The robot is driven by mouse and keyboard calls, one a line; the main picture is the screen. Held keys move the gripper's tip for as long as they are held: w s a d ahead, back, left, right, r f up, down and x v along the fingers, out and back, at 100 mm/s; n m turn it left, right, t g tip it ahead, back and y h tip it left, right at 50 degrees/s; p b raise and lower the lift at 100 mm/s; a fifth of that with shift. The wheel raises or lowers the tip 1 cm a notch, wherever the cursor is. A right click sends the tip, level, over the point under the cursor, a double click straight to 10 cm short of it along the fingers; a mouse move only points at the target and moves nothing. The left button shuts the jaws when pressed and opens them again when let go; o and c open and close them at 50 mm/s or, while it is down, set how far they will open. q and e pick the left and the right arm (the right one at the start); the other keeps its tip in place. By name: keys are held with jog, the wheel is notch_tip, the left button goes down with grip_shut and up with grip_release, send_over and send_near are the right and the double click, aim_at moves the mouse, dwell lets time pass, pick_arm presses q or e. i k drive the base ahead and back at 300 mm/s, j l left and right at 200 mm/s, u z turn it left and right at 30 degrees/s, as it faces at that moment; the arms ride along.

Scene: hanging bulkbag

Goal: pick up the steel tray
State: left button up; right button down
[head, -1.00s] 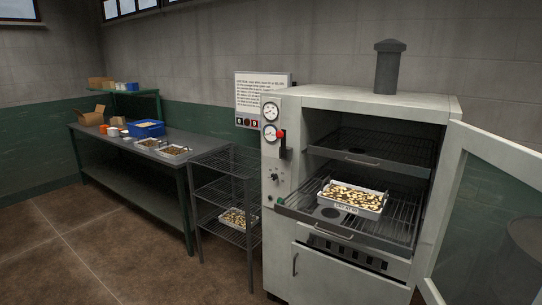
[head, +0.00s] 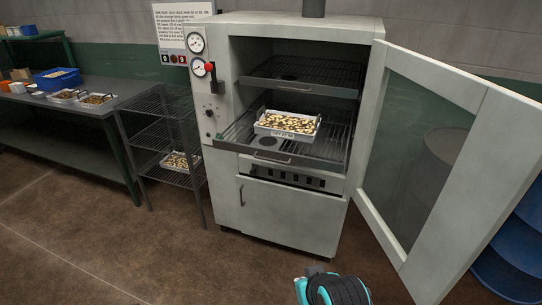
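A steel tray (head: 287,125) filled with pale and brown pieces sits on the pulled-out lower rack (head: 240,133) of the open oven (head: 285,215). A label shows on its front side. Similar trays stand elsewhere: one on the wire shelf (head: 180,161), and two on the table at left (head: 96,99). A teal and black part of my arm shows at the bottom edge. Neither of my grippers is in view, and nothing of mine touches the tray.
The oven door (head: 440,150) stands wide open to the right. The wire shelf rack (head: 160,135) stands left of the oven, with the work table (head: 110,107) beyond it. A blue drum (head: 510,260) is behind the door. The floor (head: 150,260) in front is clear.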

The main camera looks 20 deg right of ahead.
aim_at(294, 126)
jog(key=i+z, duration=0.2)
jog(key=i, duration=0.2)
jog(key=i+j+z, duration=0.25)
jog(key=i, duration=0.2)
